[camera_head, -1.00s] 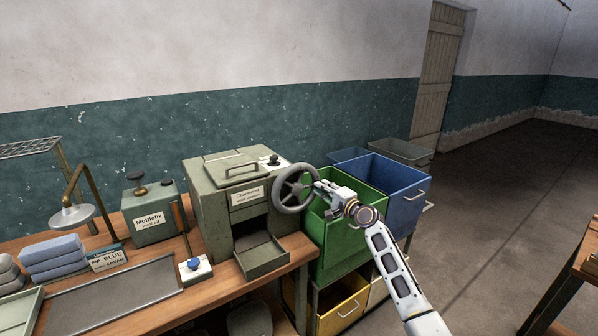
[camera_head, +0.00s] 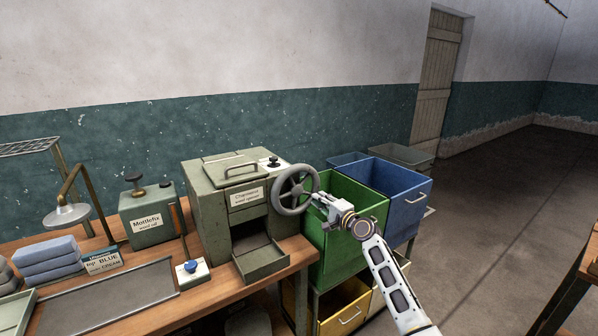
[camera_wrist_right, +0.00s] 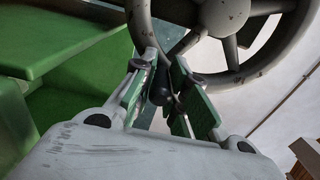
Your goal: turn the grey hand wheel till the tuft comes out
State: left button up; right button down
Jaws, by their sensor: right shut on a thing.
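The grey hand wheel (camera_head: 275,194) is on the right side of the green-grey machine (camera_head: 222,215), labelled with a small card. In the head view my right gripper (camera_head: 318,199) is at the wheel's lower right rim. In the right wrist view the wheel (camera_wrist_right: 142,22) fills the top, and my right gripper (camera_wrist_right: 162,85) is shut on its dark handle knob (camera_wrist_right: 160,88) below the rim. The machine's open tray (camera_head: 262,264) sticks out at the front and looks empty. No tuft shows. My left gripper is not in view.
A green bin (camera_head: 345,262) and a blue bin (camera_head: 408,196) stand right of the machine, close to my right arm.

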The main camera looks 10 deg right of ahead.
aim_at(308, 206)
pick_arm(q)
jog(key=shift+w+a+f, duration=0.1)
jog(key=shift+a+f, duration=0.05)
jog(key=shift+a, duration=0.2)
pick_arm(e)
jog(key=shift+a+f, duration=0.2)
jog(key=shift+s+a+f+b, duration=0.15)
jog(key=shift+s+a+f, duration=0.1)
jog(key=shift+a+f, duration=0.45)
jog(key=shift+s+a+f+b, duration=0.15)
jog(key=shift+s+a+f, duration=0.05)
jog(key=shift+a+f, duration=0.4)
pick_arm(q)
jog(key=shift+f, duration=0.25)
pick_arm(e)
jog(key=shift+d, duration=0.1)
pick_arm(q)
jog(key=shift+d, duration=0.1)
